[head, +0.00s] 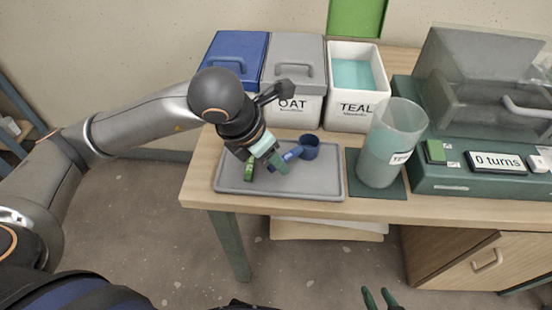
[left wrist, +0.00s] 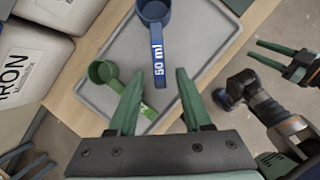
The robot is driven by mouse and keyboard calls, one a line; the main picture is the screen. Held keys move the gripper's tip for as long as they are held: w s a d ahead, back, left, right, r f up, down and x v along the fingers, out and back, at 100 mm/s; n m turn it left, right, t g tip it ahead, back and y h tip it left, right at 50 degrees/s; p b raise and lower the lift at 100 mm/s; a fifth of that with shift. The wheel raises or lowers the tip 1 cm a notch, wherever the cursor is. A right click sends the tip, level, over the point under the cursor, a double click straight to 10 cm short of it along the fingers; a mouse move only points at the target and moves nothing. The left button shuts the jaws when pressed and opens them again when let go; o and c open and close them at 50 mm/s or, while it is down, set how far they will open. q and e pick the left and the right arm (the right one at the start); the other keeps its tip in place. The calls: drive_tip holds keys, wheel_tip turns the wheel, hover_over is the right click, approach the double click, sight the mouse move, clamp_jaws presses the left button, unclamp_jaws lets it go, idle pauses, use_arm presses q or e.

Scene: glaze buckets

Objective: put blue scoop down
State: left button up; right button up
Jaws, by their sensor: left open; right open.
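The blue scoop (head: 309,148) lies on the grey tray (head: 318,186), its cup toward the tray's back right. In the left wrist view its handle (left wrist: 157,52), marked 50 ml, points back between my left fingertips. My left gripper (left wrist: 160,72) is open, a finger on each side of the handle end, not closed on it. In the head view the left gripper (head: 283,163) is over the tray and partly hides the handle. My right gripper (head: 380,297) is open and empty at the bottom edge, away from the table.
A green scoop (left wrist: 104,73) lies on the tray beside the blue one. Blue, OAT and TEAL bins (head: 352,112) stand behind. A TEAL-labelled pitcher (head: 380,165) stands right of the tray on a green mat, next to a green machine (head: 470,182) reading 0 turns.

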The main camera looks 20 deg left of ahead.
use_arm(q)
drive_tip(key=p+v, duration=0.1)
drive_tip(key=v, duration=0.8)
drive_tip(key=shift+r, duration=0.25)
drive_tip(key=shift+c, duration=0.3)
idle(0.6)
